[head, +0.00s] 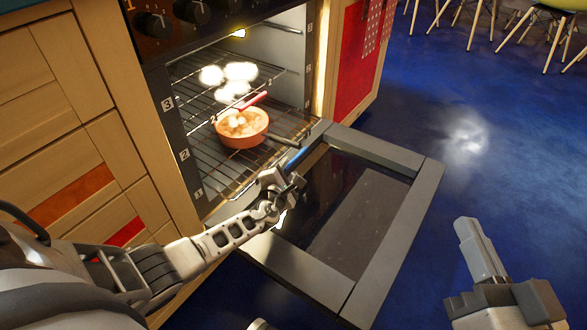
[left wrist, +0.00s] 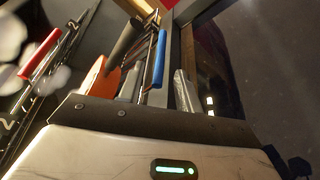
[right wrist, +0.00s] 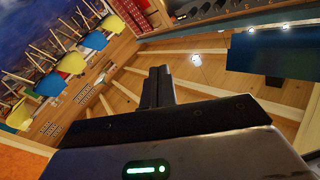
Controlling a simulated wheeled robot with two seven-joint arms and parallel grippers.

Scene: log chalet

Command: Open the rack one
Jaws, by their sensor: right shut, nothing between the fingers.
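The oven is open, its door (head: 395,240) folded down. Rack one (head: 222,178), the lowest, has a blue handle (head: 298,158) at its front edge. The blue handle also shows in the left wrist view (left wrist: 160,58). My left gripper (head: 284,184) is just in front of the blue handle, above the door. In the left wrist view its fingers are apart, with the handle seen between and beyond them; I cannot tell whether they touch it. My right gripper (head: 478,250) is shut and empty, to the right of the door.
An orange pan (head: 241,140) with food sits inside the oven. A higher rack has a red handle (head: 254,98). Wooden drawers (head: 65,110) stand left of the oven. The blue floor (head: 450,120) on the right is clear up to the chairs (head: 550,15).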

